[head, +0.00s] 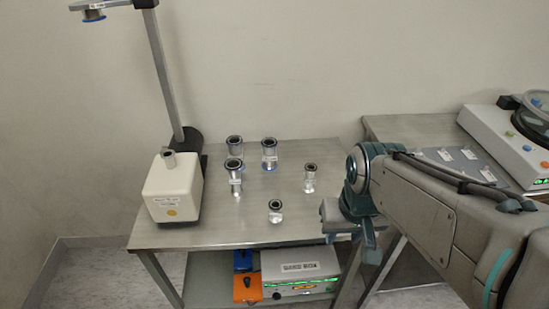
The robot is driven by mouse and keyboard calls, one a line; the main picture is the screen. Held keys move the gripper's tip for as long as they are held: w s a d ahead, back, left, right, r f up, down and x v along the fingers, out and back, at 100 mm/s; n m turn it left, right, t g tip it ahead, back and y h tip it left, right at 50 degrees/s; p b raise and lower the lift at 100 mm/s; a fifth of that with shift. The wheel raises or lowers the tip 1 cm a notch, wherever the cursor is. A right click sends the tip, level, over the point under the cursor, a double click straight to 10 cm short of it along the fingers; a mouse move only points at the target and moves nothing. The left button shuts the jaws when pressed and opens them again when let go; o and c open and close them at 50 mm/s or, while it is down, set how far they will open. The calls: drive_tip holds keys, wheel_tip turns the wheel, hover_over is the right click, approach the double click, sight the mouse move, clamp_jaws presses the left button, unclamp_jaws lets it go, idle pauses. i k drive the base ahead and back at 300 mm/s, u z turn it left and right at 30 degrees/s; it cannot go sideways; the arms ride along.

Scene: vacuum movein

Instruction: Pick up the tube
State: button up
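Several metal tubes with dark, round tops stand upright on the steel table. They are a back-left tube (235,144), a tube in front of it (235,178), a back-middle tube (269,156), a slimmer right tube (310,180) and a short front tube (275,212). I cannot tell which one is the task's tube. My gripper (348,228) is at the table's right edge, to the right of the short front tube and apart from all the tubes. Its fingers are partly hidden and small, so its opening is unclear. No tube shows in it.
The steel table (240,226) has a white box (173,190) and a tall post (163,75) at its left. A control box (300,270) and blue and orange boxes (246,285) sit on its lower shelf. A second table (400,128) at right holds a white device (505,145).

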sight(276, 206)
drive_tip(key=i, duration=0.35)
drive_tip(key=u, duration=0.6)
drive_tip(key=k, duration=0.5)
drive_tip(key=u, duration=1.7)
drive_tip(key=i, duration=1.05)
drive_tip(key=z, duration=2.8)
